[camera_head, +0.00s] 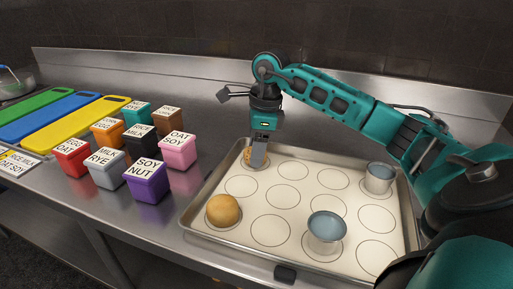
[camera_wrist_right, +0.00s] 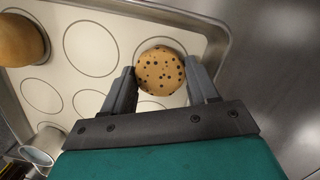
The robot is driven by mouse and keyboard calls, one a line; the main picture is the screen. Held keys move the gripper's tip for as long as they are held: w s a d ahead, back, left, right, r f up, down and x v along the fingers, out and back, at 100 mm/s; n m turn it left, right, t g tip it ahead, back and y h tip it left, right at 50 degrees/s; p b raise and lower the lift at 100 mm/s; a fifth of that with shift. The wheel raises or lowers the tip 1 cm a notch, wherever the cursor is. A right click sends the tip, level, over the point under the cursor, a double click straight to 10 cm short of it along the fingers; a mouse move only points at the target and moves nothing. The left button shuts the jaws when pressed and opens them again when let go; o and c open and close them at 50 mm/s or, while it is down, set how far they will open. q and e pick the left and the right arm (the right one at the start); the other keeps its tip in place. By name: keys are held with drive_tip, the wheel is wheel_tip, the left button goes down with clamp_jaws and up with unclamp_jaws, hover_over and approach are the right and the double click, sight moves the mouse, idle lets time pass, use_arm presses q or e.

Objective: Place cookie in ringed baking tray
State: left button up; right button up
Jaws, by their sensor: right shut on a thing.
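My right gripper (camera_head: 258,158) points down at the far left corner of the ringed baking tray (camera_head: 188,213). It is shut on a chocolate chip cookie (camera_wrist_right: 160,71), which shows between the two fingers in the right wrist view. In the head view the cookie (camera_head: 247,156) is partly hidden behind the fingers, over or on the corner ring. I cannot tell whether it touches the tray. My left gripper is not in view.
On the tray are a round bun (camera_head: 223,211), a blue-grey cup (camera_head: 327,227) and a metal cup (camera_head: 379,178). Several labelled boxes, such as the purple one (camera_head: 148,184), stand left of the tray. Cutting boards (camera_head: 85,126) lie farther left. Other rings are empty.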

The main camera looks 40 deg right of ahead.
drive_tip(key=shift+f, duration=0.1)
drive_tip(key=shift+f, duration=0.15)
drive_tip(key=o, duration=1)
drive_tip(key=shift+o, duration=0.2)
wheel_tip(320, 180, up, 12)
drive_tip(key=s+d+p, duration=0.1)
drive_tip(key=shift+d+r+p, duration=0.2)
drive_tip(key=shift+p, duration=0.15)
drive_tip(key=shift+s, duration=0.1)
